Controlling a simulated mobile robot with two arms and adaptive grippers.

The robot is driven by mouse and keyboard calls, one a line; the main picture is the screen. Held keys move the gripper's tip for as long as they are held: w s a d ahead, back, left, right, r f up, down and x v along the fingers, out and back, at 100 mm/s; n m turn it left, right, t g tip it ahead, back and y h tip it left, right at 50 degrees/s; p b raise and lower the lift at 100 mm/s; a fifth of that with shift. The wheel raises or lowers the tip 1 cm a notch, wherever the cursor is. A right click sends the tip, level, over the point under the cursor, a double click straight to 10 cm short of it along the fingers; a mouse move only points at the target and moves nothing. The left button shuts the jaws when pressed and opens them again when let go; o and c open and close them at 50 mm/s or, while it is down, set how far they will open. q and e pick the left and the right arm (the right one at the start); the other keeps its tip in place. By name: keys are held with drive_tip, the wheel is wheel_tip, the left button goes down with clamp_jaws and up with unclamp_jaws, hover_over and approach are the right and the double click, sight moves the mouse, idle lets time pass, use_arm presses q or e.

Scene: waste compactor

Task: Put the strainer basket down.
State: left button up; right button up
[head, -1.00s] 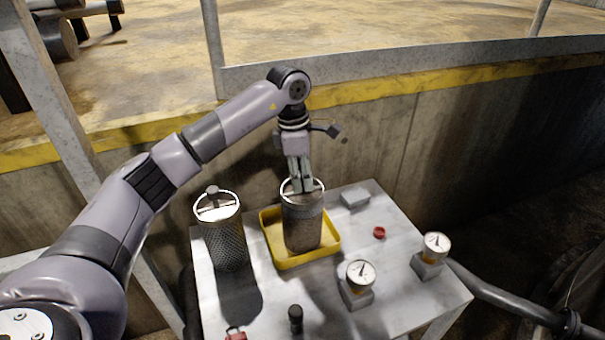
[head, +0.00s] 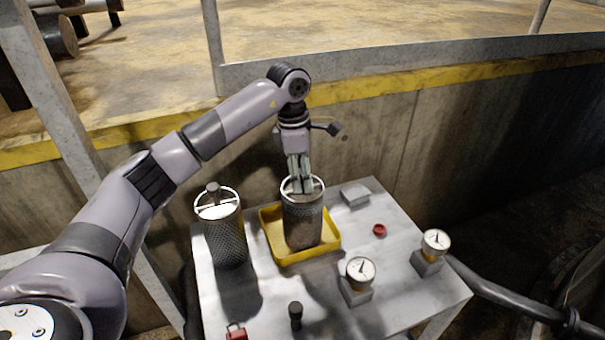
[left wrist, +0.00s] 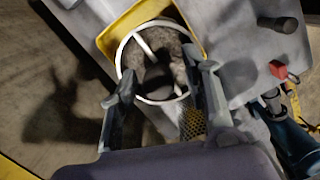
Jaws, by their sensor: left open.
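A strainer basket (head: 303,226), a mesh cylinder with brownish dirt in it, stands upright in the yellow tray (head: 277,260) on the table. My left gripper (head: 302,188) points down at its open top, with the fingertips at the rim and crossbar. In the left wrist view, the basket's round white rim (left wrist: 123,58) and crossbar show between and beyond the spread fingers of the gripper (left wrist: 163,78). The fingers are open; whether one still touches the bar cannot be told. My right gripper is not in view.
A second mesh basket (head: 227,243) with a knobbed handle stands left of the tray. Two gauges (head: 360,270) (head: 435,243), a red cap (head: 379,230), a grey block (head: 355,193), a black knob (head: 295,314) and a red item (head: 236,332) are on the table (head: 405,285).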

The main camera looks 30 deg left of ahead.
use_arm(q)
drive_tip(key=r, duration=0.3)
drive_tip(key=r+b, duration=0.1)
drive_tip(key=r, duration=0.3)
drive_tip(key=a+r+b, duration=0.1)
drive_tip(key=r, duration=0.2)
drive_tip(key=shift+s+r, duration=0.25)
drive_tip(key=shift+r, duration=0.05)
drive_tip(key=shift+a+r, duration=0.15)
drive_tip(key=shift+r, duration=0.5)
